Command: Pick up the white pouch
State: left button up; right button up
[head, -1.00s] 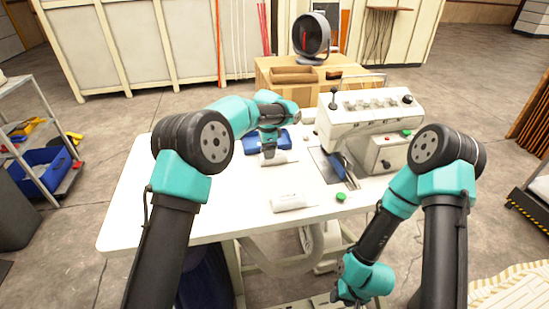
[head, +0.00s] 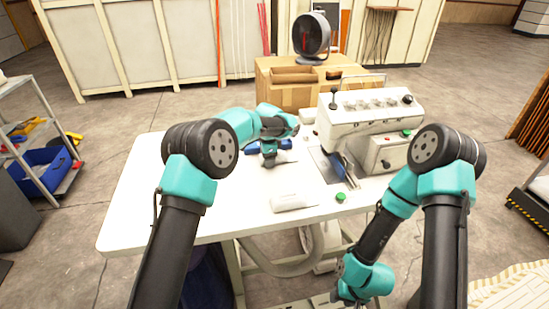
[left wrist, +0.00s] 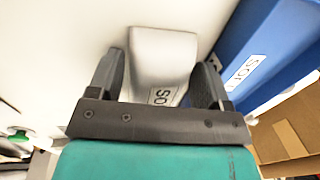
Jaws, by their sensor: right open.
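A white pouch (left wrist: 162,62) with a printed label lies between the two fingers of my left gripper (left wrist: 160,80) in the left wrist view. The fingers are apart, one on each side of the pouch, and I see no clear grip on it. In the head view my left gripper (head: 268,162) points down over the table, largely covering that pouch. Another white, labelled packet (head: 292,203) lies nearer the front edge. My right gripper (head: 350,294) is open, low beside the table, and empty.
A blue labelled item (left wrist: 258,50) lies close beside my left gripper. A cardboard box (head: 290,95) stands behind. The table's left side is clear.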

pick_arm(q)
jog(key=c, duration=0.6)
jog(key=shift+r, duration=0.1)
jog(key=shift+r, duration=1.75)
jog(key=s, duration=0.5)
jog(key=s+r, duration=0.1)
jog(key=s, duration=1)
jog(key=shift+r, duration=0.15)
jog(key=shift+d, duration=0.1)
